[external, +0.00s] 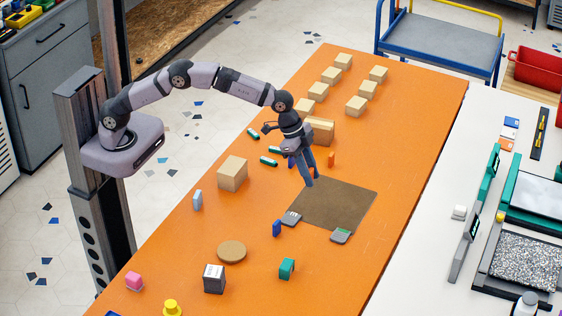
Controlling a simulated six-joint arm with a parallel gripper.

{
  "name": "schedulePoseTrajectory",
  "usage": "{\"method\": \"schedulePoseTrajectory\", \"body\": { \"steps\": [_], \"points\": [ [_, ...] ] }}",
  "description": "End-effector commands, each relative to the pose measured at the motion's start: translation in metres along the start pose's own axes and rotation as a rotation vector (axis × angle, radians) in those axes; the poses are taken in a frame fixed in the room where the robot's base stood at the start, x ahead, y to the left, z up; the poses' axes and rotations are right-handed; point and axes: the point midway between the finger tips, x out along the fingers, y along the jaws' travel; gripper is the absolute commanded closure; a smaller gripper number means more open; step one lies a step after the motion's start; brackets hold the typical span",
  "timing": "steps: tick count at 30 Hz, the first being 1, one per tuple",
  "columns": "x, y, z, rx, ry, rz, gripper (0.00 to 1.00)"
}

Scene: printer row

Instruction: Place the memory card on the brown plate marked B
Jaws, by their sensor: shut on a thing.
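My gripper (311,181) points down over the back left part of a brown square sheet (345,205) on the orange table. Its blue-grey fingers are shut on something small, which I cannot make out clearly. A grey card-like piece (291,219) lies at the sheet's left corner, and a grey and green one (341,236) lies at its front edge. I cannot tell whether either is the memory card. A round brown disc (232,251) lies further front left, apart from the gripper. No letter B is legible on the sheet or disc.
Beige boxes (233,173) stand left of and behind the gripper. A small blue block (277,228), a teal block (286,268) and a black-and-white box (214,278) stand in front. Green cylinders (269,161) lie left of the gripper. The table's right side is clear.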

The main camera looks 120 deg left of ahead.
Motion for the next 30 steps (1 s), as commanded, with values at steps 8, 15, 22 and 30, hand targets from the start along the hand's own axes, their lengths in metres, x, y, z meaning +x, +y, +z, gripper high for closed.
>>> {"method": "schedulePoseTrajectory", "body": {
  "steps": [8, 15, 22, 30],
  "points": [
    [0.023, 0.001, 0.011, -0.003, -0.005, 0.001, 0.95],
    [0.052, 0.000, 0.022, -0.002, -0.002, 0.000, 0.95],
    [0.059, 0.000, 0.024, -0.001, 0.000, -0.001, 0.95],
    [0.080, 0.000, 0.033, -0.002, -0.003, 0.000, 0.95]
  ]
}}
